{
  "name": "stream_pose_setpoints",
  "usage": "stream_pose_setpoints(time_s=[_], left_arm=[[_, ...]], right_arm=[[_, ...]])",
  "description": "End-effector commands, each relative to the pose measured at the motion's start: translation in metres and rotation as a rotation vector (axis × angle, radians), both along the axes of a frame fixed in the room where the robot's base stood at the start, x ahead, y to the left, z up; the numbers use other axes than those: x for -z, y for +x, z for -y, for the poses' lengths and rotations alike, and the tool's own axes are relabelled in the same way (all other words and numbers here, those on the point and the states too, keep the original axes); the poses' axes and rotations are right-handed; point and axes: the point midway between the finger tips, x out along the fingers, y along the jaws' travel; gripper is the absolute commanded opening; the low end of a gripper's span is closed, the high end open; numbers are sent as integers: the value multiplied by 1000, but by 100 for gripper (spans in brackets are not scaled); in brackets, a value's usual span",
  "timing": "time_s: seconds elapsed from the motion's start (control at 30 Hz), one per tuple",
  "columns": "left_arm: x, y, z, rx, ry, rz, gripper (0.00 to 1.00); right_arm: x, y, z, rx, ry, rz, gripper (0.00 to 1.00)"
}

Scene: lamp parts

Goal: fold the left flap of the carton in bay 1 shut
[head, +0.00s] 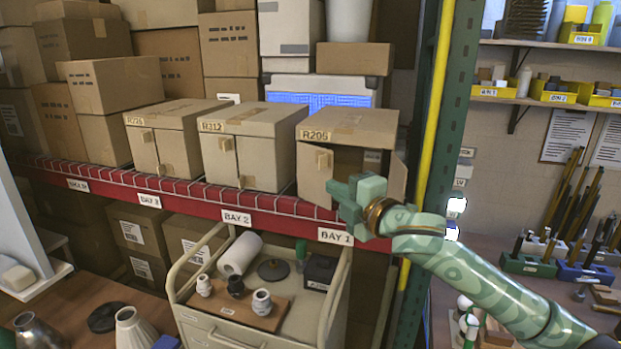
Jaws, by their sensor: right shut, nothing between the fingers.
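The carton in bay 1 (372,118), labelled R205, stands on the red-edged shelf above the BAY 1 sign. Its left flap (311,183), with a small tan tab, stands at the left of the front opening. Its right flap (398,180) is swung outward, and a dark gap shows between the two flaps. My right gripper (335,188) is shut and empty, in front of the opening at the left flap's right edge. I cannot tell whether it touches the flap. My right arm covers the lower part of the opening. My left gripper is not in view.
Cartons R312 (262,122) and R226 (176,114) stand to the left on the same shelf. A green and yellow rack upright (447,95) rises just right of the carton. A beige cart (240,325) with lamp parts stands below the shelf.

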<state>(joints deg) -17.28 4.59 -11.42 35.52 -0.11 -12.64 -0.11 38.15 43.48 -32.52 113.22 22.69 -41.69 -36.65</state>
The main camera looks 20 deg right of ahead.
Motion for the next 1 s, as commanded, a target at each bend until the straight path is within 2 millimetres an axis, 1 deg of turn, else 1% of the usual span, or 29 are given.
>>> stream_pose_setpoints(time_s=[0.07, 0.17, 0.53, 0.6, 0.73, 0.87, 1.0], left_arm=[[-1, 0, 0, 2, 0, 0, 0], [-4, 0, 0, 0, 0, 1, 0], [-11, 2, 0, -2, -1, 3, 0], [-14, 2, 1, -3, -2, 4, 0], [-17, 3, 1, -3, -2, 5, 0], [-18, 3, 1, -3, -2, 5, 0], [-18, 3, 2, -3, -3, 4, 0]], right_arm=[[-2, 6, -2, -1, 1, 1, 0], [-2, 20, -7, -1, 3, 1, 0], [-2, 94, -31, 0, 5, -1, 0], [-2, 101, -19, 4, 0, -2, 0], [-2, 109, -5, 2, 1, -1, 0], [-1, 113, 2, 1, 3, -2, 0], [0, 114, 4, -1, 4, 0, 0]])
